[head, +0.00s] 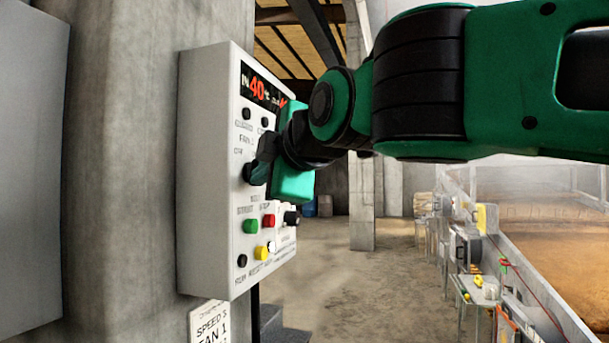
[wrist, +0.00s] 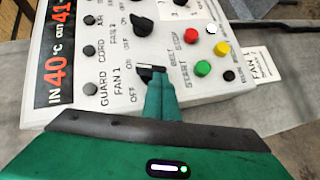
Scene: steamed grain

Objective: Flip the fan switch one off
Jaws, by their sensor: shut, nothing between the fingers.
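The white control panel (head: 208,170) is mounted on a concrete pillar; it also fills the top of the wrist view (wrist: 205,88). The fan 1 switch (wrist: 146,70) is a black rotary knob with a white mark, beside the "FAN 1" and "OFF" lettering. In the head view this black knob (head: 252,173) is partly hidden by my gripper. My gripper (wrist: 161,84) is shut and empty, its fingertips right at the knob's edge. I cannot tell whether they touch it, nor which position the knob is set to.
A second black knob (wrist: 142,25) sits near the fan 1 knob. Green (wrist: 203,68), red (wrist: 191,35) and yellow (wrist: 222,48) buttons are close to my fingers. A paper sign (head: 209,322) hangs below the panel. Open floor (head: 345,265) lies to the right.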

